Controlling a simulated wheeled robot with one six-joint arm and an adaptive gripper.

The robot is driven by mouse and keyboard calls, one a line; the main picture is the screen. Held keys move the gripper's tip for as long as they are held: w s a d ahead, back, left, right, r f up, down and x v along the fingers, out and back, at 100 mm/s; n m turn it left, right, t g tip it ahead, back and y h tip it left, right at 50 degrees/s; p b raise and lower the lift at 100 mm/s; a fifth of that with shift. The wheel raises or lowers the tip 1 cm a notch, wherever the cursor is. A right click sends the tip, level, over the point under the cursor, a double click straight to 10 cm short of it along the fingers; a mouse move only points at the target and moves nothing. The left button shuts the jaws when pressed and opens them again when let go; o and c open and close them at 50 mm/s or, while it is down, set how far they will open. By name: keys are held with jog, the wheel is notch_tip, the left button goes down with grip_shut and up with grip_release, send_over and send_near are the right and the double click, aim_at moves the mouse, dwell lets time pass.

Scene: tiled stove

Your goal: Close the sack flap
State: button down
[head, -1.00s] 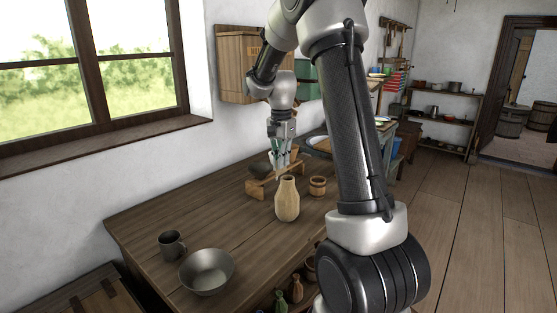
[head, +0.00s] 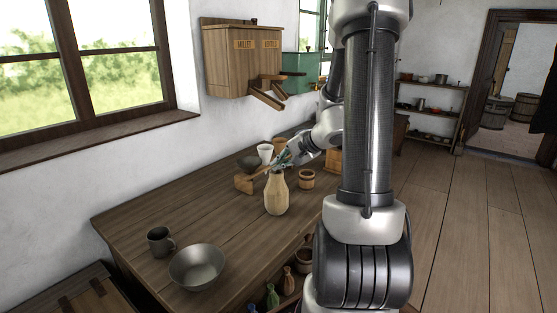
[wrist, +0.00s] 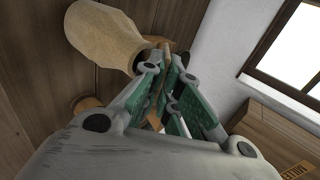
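A tan, bottle-shaped thing (head: 276,193) with a narrow neck stands upright on the wooden table; I cannot tell whether it is the sack, and I see no clear flap. It also shows large at the upper left of the wrist view (wrist: 106,36). My gripper (head: 279,160) is just behind and above its neck. In the wrist view my green-padded fingers (wrist: 164,66) are a little apart, with brown wood showing between them and nothing clearly held. Small green (head: 272,296) and brown (head: 288,279) sack-like things sit below the table edge.
A wooden wall box (head: 235,62) labelled for millet and lentils has chutes at its lower right. A wooden stand (head: 246,183), a dark bowl (head: 249,162), white cup (head: 265,152) and wooden tub (head: 306,179) are close by. A mug (head: 160,241) and metal bowl (head: 197,266) stand in front.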

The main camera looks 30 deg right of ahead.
jog(key=shift+s+f+t+y, duration=0.3)
jog(key=shift+f+t, duration=0.15)
jog(key=shift+t, duration=0.35)
jog(key=c, duration=1.7)
grip_release()
jog(key=shift+o, duration=0.2)
jog(key=shift+w+r, duration=0.1)
